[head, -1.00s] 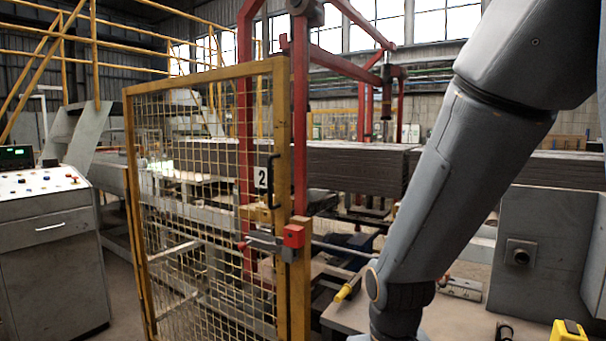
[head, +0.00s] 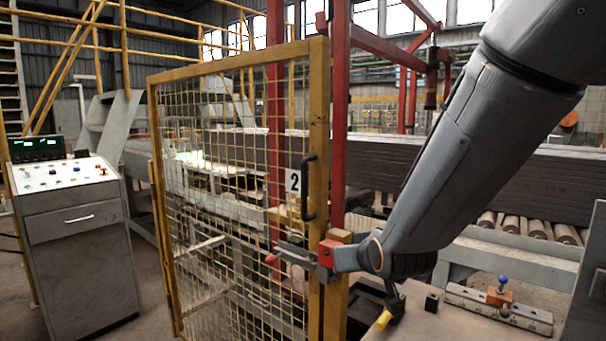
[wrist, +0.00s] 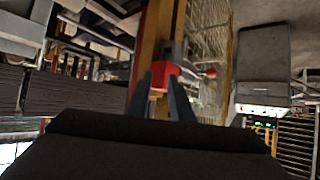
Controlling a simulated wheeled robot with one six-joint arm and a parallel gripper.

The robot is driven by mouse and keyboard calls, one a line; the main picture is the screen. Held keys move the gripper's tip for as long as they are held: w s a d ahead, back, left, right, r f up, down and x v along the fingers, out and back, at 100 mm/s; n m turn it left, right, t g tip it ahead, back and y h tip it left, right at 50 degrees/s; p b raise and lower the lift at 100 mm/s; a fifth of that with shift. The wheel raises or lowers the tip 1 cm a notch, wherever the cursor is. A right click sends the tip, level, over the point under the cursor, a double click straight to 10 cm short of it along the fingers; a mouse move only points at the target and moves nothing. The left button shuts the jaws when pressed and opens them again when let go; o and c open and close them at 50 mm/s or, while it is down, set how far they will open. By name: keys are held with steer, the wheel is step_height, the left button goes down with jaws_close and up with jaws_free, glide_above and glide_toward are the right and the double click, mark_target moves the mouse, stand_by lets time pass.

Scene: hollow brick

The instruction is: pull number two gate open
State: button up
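The number two gate (head: 230,180) is a yellow frame with wire mesh, a black pull handle (head: 308,188) and a "2" plate (head: 292,181). It stands against its post, seemingly closed. A sliding bolt (head: 295,252) with a red knob (head: 271,259) runs across the gate edge to a red latch block (head: 328,252). My gripper (wrist: 160,84) is open in the wrist view, its two dark fingers either side of the red block (wrist: 163,76). Whether they touch it I cannot tell. In the head view the fingertips are hard to make out beside the block.
A control console (head: 72,215) stands left of the gate. Right of the post is a bench (head: 450,320) with a tool plate (head: 500,305). Behind are stacked dark slabs (head: 500,180) on rollers and red machine uprights. Floor between console and gate is clear.

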mark_target(305, 181)
steer(key=w+a+r+n+t+y+p, duration=0.1)
steer(key=w+a+r+t+y, duration=0.2)
steer(key=r, duration=0.5)
steer(key=w+a+r+t, duration=0.1)
steer(key=a+r+t, duration=0.2)
steer(key=a+r, duration=0.35)
steer(key=shift+w+a+r+p, duration=0.2)
steer(key=shift+w+p, duration=0.3)
steer(key=shift+w, duration=0.65)
steer(key=shift+w+a+r+p, duration=0.1)
steer(key=shift+w+r+p, duration=0.3)
steer(key=shift+w, duration=0.8)
steer(key=shift+w+a+r+p, duration=0.15)
steer(key=shift+w+p, duration=0.45)
steer(key=shift+w, duration=0.55)
steer(key=shift+c, duration=0.3)
jaws_close()
